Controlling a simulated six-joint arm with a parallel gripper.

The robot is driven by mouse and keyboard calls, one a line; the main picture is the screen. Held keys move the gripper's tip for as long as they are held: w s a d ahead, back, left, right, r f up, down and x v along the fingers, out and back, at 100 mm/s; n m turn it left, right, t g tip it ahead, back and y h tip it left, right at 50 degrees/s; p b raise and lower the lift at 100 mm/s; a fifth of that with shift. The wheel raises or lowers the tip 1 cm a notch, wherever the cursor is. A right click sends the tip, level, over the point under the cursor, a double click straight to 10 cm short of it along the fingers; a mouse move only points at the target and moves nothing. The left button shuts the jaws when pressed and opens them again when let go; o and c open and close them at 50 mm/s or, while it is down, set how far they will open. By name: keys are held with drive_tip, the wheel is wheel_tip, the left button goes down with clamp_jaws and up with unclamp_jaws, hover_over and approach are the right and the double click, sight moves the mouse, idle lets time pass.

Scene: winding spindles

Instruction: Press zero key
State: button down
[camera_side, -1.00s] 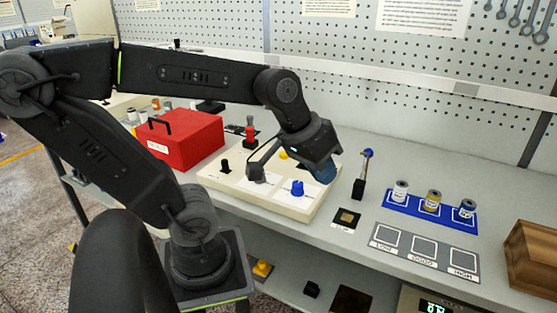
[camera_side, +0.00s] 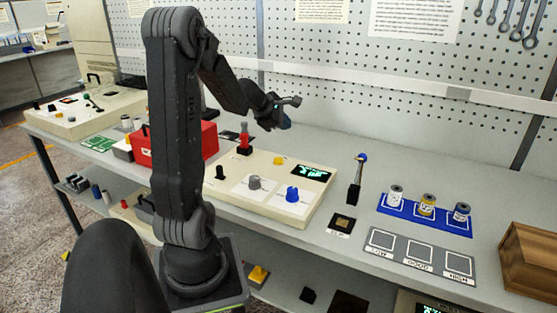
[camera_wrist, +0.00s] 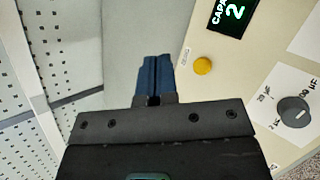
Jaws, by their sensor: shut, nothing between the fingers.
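In the wrist view the yellow button (camera_wrist: 203,66) is just right of my fingers. My gripper (camera_side: 284,122) is shut and empty, above and behind the panel in the side view. In the wrist view my gripper (camera_wrist: 155,62) has its blue fingertips together, pointing beside the panel's edge, apart from the button. A display (camera_side: 311,173) with green characters is next to the button; it shows partly in the wrist view (camera_wrist: 232,14).
The panel also carries a grey knob (camera_side: 254,183), a blue knob (camera_side: 292,195) and a black lever (camera_side: 220,172). A red box (camera_side: 205,142) stands to the left. A black stand with a blue ball (camera_side: 357,180) and a blue tray (camera_side: 420,222) of small cylinders are to the right.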

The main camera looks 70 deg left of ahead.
sight(279, 160)
drive_tip(key=shift+s+a+f+n, duration=0.15)
drive_tip(key=shift+s+a+n, duration=0.1)
drive_tip(key=shift+a, duration=0.2)
drive_tip(key=shift+s+a+f+n, duration=0.15)
drive_tip(key=shift+s+a+n, duration=0.1)
drive_tip(key=shift+a, duration=0.15)
drive_tip(key=shift+f, duration=0.1)
drive_tip(key=shift+f, duration=4.3)
drive_tip(key=shift+f, duration=0.15)
drive_tip(key=shift+f, duration=0.3)
drive_tip(key=shift+f, duration=0.5)
drive_tip(key=shift+r, duration=0.15)
drive_tip(key=shift+d+r, duration=0.1)
drive_tip(key=shift+r, duration=0.7)
